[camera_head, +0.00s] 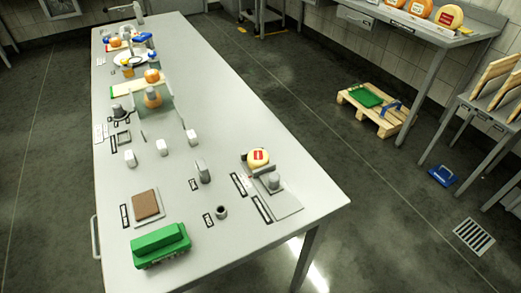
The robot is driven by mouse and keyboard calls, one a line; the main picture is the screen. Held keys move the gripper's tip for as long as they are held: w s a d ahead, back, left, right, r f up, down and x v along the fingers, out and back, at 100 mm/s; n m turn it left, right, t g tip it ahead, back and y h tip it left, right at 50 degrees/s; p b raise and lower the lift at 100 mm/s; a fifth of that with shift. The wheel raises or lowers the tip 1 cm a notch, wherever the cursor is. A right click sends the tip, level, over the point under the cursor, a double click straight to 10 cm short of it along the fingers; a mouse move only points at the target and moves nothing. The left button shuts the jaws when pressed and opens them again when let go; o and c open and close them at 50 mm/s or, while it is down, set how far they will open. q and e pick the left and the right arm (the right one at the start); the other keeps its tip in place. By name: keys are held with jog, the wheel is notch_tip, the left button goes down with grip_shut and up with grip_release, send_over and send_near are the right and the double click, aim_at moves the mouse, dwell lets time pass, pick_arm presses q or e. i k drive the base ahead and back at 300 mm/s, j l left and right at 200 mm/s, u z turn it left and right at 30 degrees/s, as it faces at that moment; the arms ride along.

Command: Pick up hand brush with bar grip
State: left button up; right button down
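A green block-shaped object with a raised bar along its top (161,245) lies at the near left end of the long grey table (235,130). It looks like the hand brush with bar grip; its underside is hidden. Neither of my grippers is in view.
A brown square pad on a plate (146,204), a small dark cup (221,212) and a grey upright piece (203,172) stand near the brush. A wooden pallet (385,121) and a blue object (443,175) are on the floor.

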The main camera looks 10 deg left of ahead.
aim_at(148, 250)
jog(key=u, duration=1.2)
